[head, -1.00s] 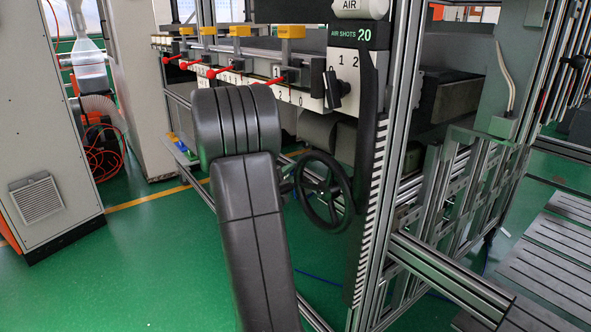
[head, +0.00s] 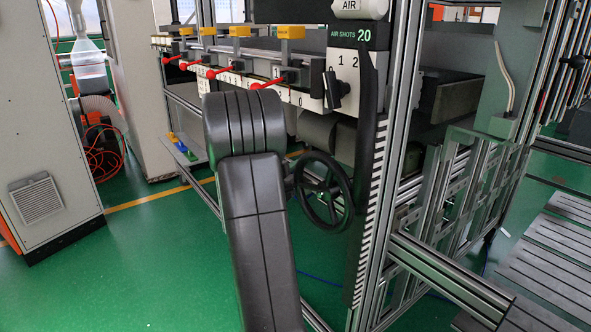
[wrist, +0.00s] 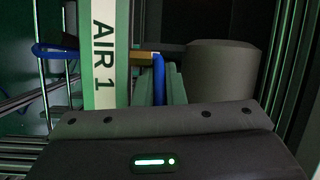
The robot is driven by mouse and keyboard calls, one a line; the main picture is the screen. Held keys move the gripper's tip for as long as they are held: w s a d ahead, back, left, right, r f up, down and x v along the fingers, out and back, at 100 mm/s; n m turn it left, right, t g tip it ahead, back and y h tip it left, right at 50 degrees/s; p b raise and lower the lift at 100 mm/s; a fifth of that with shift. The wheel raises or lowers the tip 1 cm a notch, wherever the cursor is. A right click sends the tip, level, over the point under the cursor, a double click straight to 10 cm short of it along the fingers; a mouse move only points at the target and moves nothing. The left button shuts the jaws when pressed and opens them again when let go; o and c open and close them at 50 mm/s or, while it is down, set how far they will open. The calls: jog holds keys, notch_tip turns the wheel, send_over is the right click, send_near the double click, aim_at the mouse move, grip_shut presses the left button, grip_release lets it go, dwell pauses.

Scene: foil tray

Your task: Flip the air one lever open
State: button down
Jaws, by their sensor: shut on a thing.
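In the wrist view, a pale upright panel (wrist: 104,70) carries the label "AIR 1". A blue lever (wrist: 158,68) stands upright just right of it, beside a small brass-coloured part. My gripper (wrist: 159,85) is shut on the blue lever, its grey-green fingers on either side of it. The lever's lower end is hidden between the fingers and behind the gripper body. In the head view, my arm hides the gripper and this lever.
A blue bent pipe (wrist: 52,52) lies left of the panel. A dark grey cylinder (wrist: 222,80) is close on the right. The head view shows red levers (head: 268,83) along the machine, a black handwheel (head: 324,190) beside my arm and a metal frame post (head: 385,180).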

jog(key=shift+a, duration=0.1)
jog(key=m+g+h, duration=0.2)
jog(key=a+m+g+h+p, duration=0.1)
jog(key=m+g+h, duration=0.1)
jog(key=h, duration=0.1)
jog(key=shift+w+g, duration=0.1)
jog(key=shift+g, duration=0.2)
jog(key=shift+w+a+m+g+h, duration=0.15)
jog(key=shift+m+g+h, duration=0.5)
jog(key=shift+g, duration=0.5)
jog(key=shift+s+a+m+g+h, duration=0.1)
jog(key=shift+m+g+h, duration=0.3)
jog(key=shift+m+g, duration=0.6)
jog(key=shift+w+a+m+g+h, duration=0.15)
jog(key=shift+m+g+h, duration=0.45)
jog(key=shift+g, duration=0.65)
jog(key=c, duration=1.8)
grip_release()
jog(key=shift+a, duration=0.1)
jog(key=p+v, duration=0.1)
jog(key=v, duration=1.2)
jog(key=shift+a, duration=0.35)
